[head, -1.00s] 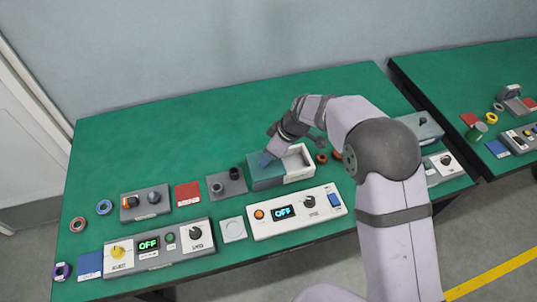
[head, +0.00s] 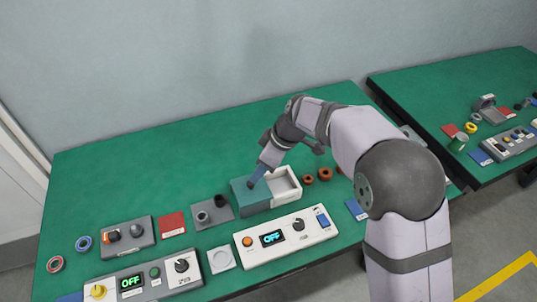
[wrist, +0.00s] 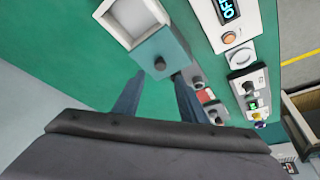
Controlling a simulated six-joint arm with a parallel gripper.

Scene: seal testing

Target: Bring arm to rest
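My gripper (head: 254,181) is at the teal lid (head: 248,199) of a white box (head: 294,183) on the green bench. The lid covers the box's left part; the right part is open and looks empty. In the wrist view my two fingers stand apart with nothing held between them, and the gripper (wrist: 159,76) points at the teal lid (wrist: 165,50). A dark knob on the lid shows just ahead of the fingertips. I cannot tell whether a finger touches the lid.
A white panel (head: 286,239) reading OFF lies in front of the box. Another OFF panel (head: 150,279) is front left. The back of the green bench (head: 170,140) is clear.

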